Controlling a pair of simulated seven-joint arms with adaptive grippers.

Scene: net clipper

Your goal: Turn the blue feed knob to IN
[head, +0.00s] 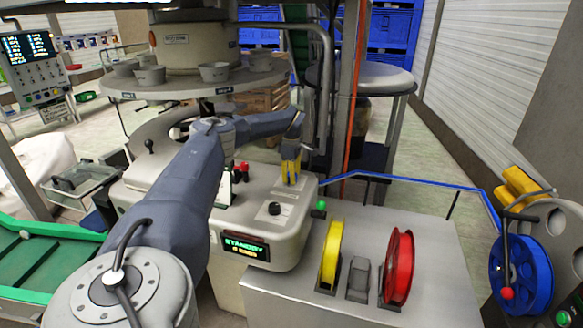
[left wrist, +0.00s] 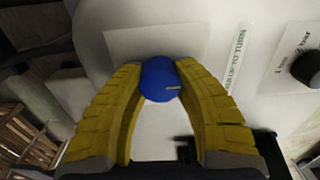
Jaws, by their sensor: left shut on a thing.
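The blue feed knob (left wrist: 160,80) shows in the left wrist view as a round blue cap with a pale pointer line toward its right side. It sits on a white label plate on the machine panel. My left gripper (left wrist: 160,82) has its two yellow fingers against both sides of the knob and is shut on it. In the head view my left gripper (head: 291,170) reaches down onto the top of the pale machine housing (head: 245,225), and its fingers hide the knob. My right gripper is not in the frames.
A black knob (head: 274,208) and a green button (head: 321,205) sit near the gripper. The panel display (head: 246,246) reads STANDBY. Yellow (head: 331,254) and red (head: 398,266) reels stand on the bench to the right. A blue rail (head: 410,182) runs behind them.

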